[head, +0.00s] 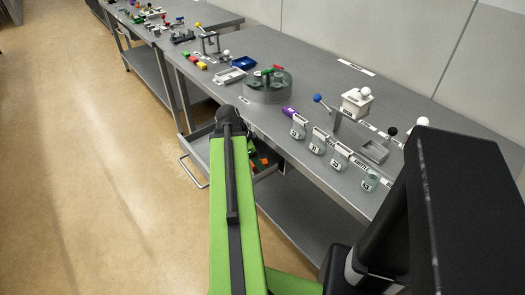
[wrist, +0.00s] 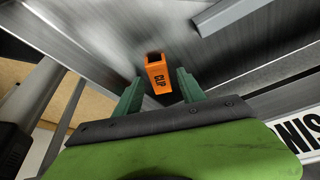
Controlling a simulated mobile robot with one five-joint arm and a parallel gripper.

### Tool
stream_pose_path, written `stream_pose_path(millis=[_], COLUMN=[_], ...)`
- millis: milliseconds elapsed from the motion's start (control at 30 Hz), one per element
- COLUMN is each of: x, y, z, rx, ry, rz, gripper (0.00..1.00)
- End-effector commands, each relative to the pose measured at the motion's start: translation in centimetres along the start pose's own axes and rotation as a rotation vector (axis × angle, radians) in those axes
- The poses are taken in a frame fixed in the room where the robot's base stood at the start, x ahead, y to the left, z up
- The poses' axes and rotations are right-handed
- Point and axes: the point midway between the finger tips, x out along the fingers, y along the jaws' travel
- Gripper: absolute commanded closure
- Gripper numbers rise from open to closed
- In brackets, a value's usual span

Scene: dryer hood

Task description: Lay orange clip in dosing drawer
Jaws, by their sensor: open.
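My gripper (wrist: 157,82) is open, with one green finger on each side of the clip. Gaps show beside the clip, so the fingers do not appear closed on it. In the head view, small orange and green patches (head: 258,161) show beside my green arm below the bench edge; I cannot tell which is the clip. An open drawer with a bar handle (head: 188,172) juts out under the bench, partly hidden by my arm. I cannot tell whether it is the dosing drawer.
A lower shelf (head: 300,210) lies beneath. The floor (head: 90,150) at left is clear.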

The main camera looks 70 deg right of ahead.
Motion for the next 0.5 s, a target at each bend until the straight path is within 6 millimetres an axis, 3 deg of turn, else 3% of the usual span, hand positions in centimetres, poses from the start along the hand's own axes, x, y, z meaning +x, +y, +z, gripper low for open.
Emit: stream_pose_path(millis=[500], x=[-11.0], y=[0.0], z=[-0.4], rx=[-0.001], ry=[0.0], rz=[0.001], gripper=[0.53])
